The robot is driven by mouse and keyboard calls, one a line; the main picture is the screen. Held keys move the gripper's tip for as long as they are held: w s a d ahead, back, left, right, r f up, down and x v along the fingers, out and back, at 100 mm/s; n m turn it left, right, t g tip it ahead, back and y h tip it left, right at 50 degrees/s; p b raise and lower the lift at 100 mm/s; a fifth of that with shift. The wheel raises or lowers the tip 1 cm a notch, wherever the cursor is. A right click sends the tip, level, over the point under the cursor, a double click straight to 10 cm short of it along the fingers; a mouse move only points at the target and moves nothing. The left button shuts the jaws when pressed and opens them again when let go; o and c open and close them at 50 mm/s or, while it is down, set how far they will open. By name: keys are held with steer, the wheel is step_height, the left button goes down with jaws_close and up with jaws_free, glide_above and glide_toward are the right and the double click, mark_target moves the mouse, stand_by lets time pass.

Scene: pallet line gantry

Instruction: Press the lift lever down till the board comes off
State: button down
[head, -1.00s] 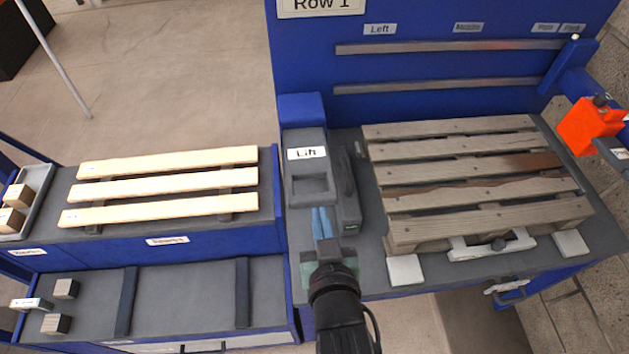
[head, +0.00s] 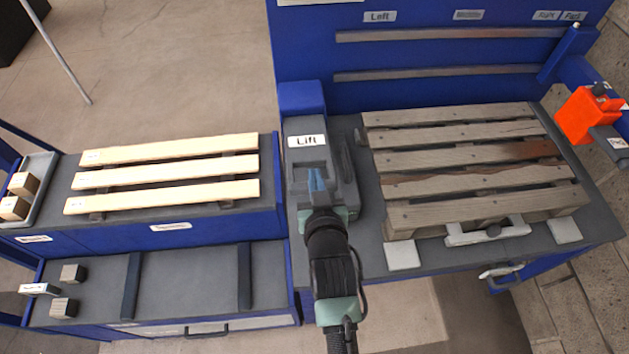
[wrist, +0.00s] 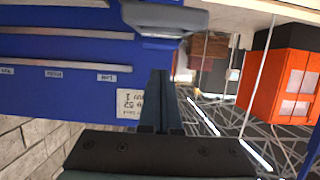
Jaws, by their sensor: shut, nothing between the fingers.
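The grey lift unit (head: 298,126), labelled "Lift", stands left of the pallet. My gripper (head: 317,178) is shut and empty, its blue fingers over the unit's middle, just below the label. In the head view I cannot tell whether they touch it. The lever's own shape is not clear behind my gripper. The wooden pallet (head: 440,160) lies on the grey bench, with a cracked, darker board (head: 470,180) among its top boards. All its boards look in place. In the wrist view my shut fingers (wrist: 161,100) show in the middle, with a grey rounded part (wrist: 165,18) above them.
Pale new boards (head: 165,176) lie on the left bench. Wooden blocks (head: 73,273) sit on the lower shelf and in a tray (head: 42,186). A blue back panel (head: 420,55) with rails stands behind the pallet. An orange tool (head: 590,112) is at the right.

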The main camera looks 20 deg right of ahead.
steer(key=shift+w+d+f+p, duration=0.15)
steer(key=shift+w+f, duration=0.1)
steer(key=shift+f, duration=0.55)
steer(key=shift+w+f+p, duration=0.2)
steer(key=shift+f, duration=0.55)
steer(key=shift+w+d+f+p, duration=0.15)
steer(key=shift+w+f, duration=0.1)
steer(key=shift+f, duration=0.55)
steer(key=shift+a, duration=0.1)
steer(key=shift+f, duration=0.1)
